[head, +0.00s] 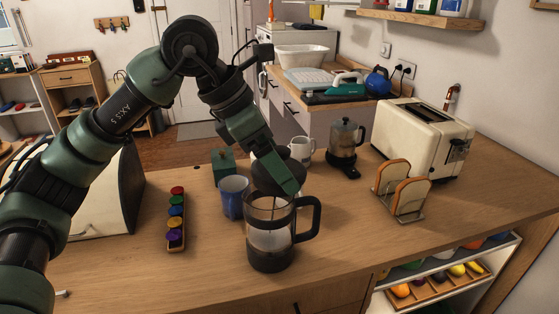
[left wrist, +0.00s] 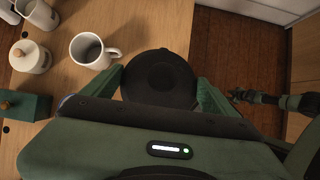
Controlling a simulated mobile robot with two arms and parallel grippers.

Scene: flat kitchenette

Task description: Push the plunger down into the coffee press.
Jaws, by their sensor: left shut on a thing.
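The coffee press (head: 272,258) stands upright on the counter, a glass jug with a dark base and a black handle on its right. My left gripper (head: 289,178) is above its mouth, shut on the dark round plunger lid (head: 264,177). In the left wrist view the lid (left wrist: 160,78) sits between the two green fingers. The lid is above the glass rim; a thin rod shows faintly below it. How far the plunger reaches inside is unclear. My right gripper (left wrist: 243,97) shows small at the right of the left wrist view, over the floor; its jaws are too small to judge.
A blue cup (head: 233,197) stands close left of the press, with a green box (head: 224,168) behind it. A capsule rack (head: 176,220) is farther left. A toast rack (head: 401,190), a dark glass pot (head: 343,145) and a toaster (head: 424,138) stand to the right. The counter front right is clear.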

